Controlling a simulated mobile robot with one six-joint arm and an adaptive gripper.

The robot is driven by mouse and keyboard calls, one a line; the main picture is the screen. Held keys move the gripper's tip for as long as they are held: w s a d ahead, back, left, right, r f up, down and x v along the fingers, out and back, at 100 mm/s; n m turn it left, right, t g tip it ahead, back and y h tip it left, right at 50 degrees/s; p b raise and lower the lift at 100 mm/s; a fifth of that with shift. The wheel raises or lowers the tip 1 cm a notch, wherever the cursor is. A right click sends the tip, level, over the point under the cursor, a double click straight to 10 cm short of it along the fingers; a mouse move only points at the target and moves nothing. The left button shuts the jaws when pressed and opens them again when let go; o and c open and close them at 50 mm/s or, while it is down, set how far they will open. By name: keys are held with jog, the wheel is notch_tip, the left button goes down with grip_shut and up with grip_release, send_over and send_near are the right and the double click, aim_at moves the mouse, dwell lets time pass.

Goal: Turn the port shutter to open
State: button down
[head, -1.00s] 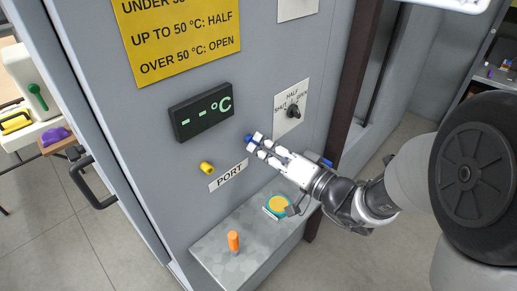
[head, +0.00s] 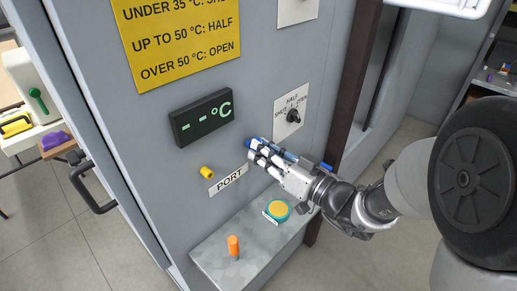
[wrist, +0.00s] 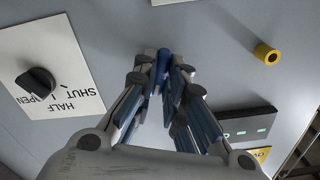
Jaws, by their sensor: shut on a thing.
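A small blue piece (head: 248,142) is at the grey cabinet face, right of the temperature display. It also shows in the wrist view (wrist: 164,57). My gripper (head: 252,147) is shut on it, and the fingers hide most of it. A black rotary knob (head: 293,116) sits on a white plate marked SHUT, HALF, OPEN, up and right of my gripper. It also shows in the wrist view (wrist: 37,82). My gripper is apart from this knob. I cannot tell which mark it points at. A yellow ring-shaped port (head: 207,172) sits beside the PORT label (head: 228,180).
The display (head: 201,114) shows dashes and °C. A yellow sign (head: 182,40) lists temperatures with SHUT, HALF, OPEN. Below, a metal shelf (head: 215,262) bears an orange-handled thing (head: 233,245) and a teal-and-yellow round thing (head: 278,210). A dark post (head: 350,90) stands right of the panel.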

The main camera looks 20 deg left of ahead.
jog(key=n, duration=0.4)
jog(key=c, duration=1.5)
grip_release()
jog(key=shift+v, duration=3.5)
